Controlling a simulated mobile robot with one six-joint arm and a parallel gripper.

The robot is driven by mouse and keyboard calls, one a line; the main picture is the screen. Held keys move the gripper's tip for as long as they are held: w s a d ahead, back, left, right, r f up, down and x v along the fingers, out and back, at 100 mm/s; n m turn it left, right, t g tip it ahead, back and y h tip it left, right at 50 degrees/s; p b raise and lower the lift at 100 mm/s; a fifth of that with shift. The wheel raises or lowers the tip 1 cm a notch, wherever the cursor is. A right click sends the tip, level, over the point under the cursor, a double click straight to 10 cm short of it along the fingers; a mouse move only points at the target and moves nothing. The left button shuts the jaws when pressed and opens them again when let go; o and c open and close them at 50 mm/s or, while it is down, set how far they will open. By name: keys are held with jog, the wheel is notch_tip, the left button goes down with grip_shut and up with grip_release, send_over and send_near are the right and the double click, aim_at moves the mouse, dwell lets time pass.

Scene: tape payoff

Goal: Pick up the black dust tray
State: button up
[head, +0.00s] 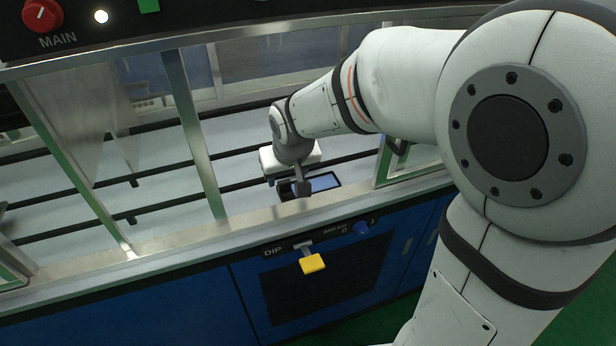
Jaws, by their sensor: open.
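The black dust tray (287,190) is a small dark-rimmed rectangle with a bluish inside, just behind the metal front sill of the machine. My gripper (303,188) comes down from above at the tray, with a dark fingertip in front of its middle. The gripper is open. The fingertip hides part of the tray, and I cannot tell whether it touches the tray. The other finger is not clearly visible.
A metal sill (235,222) runs in front of the tray. A slanted metal post (193,130) stands to the left, and a green-edged frame (385,165) to the right. Dark rails (150,208) cross the pale deck.

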aim_at(285, 181)
jog(key=x, duration=0.5)
jog(key=shift+w+a+r, duration=0.1)
jog(key=shift+c, duration=0.2)
jog(key=c, duration=1)
